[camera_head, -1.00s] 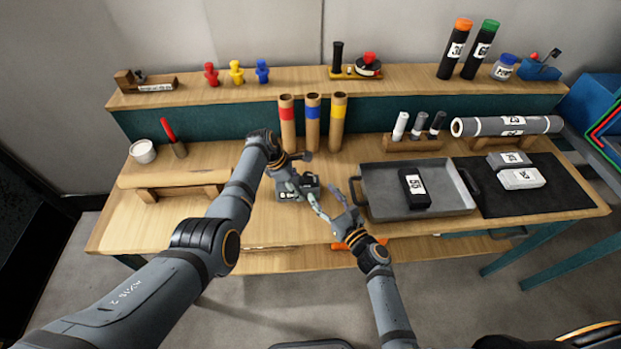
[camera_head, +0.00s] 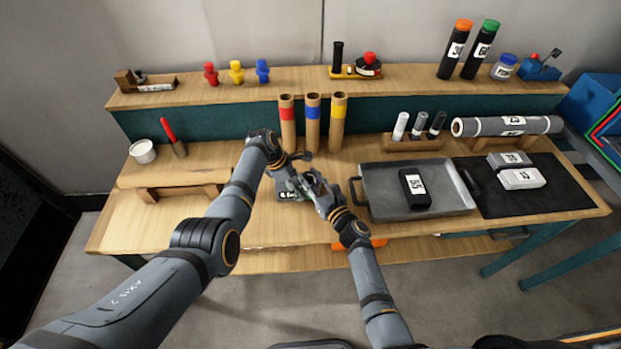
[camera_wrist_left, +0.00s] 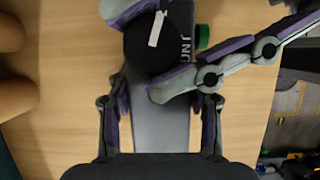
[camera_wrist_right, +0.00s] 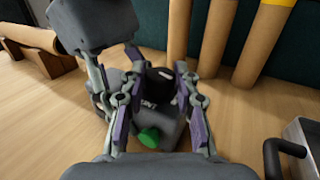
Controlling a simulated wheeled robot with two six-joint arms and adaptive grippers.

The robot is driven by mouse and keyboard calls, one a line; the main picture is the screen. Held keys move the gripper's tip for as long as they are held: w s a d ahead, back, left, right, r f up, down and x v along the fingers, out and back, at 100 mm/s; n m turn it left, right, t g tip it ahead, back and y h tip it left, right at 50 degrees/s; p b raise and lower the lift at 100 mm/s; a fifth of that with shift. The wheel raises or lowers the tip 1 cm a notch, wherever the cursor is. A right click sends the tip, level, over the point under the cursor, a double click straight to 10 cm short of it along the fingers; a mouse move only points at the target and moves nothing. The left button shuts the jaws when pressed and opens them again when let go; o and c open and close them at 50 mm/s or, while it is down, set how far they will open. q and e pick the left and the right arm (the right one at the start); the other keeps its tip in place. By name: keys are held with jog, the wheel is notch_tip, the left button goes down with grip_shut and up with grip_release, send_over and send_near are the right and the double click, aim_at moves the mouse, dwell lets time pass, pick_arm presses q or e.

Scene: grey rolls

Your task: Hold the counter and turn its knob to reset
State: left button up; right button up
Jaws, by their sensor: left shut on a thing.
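The counter (camera_head: 288,195) is a small grey box on the front part of the bench. The left wrist view shows its grey body (camera_wrist_left: 160,125), partial white lettering, a green button (camera_wrist_left: 203,36) and a round black knob (camera_wrist_left: 160,45) with a white mark. My left gripper (camera_wrist_left: 160,100) is shut on the counter's body, one finger on each side. My right gripper (camera_wrist_right: 158,112) is open at the knob, with fingers on opposite sides of it. I cannot tell whether they touch it. In the head view both grippers partly hide the counter.
A grey tray (camera_head: 382,213) with a black labelled box (camera_head: 413,188) lies to the right. Three cardboard tubes with red, blue and yellow bands (camera_head: 312,122) stand close behind the counter. Bare bench lies left of the counter.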

grip_shut()
jog(key=shift+w+d+n+g+y, duration=0.1)
jog(key=shift+n+g+y, duration=0.4)
jog(key=shift+n+y, duration=0.3)
jog(key=shift+n+g+y, duration=0.4)
jog(key=shift+g+y, duration=0.1)
jog(key=shift+y, duration=0.3)
jog(key=o, duration=0.8)
grip_release()
jog(key=v, duration=1.2)
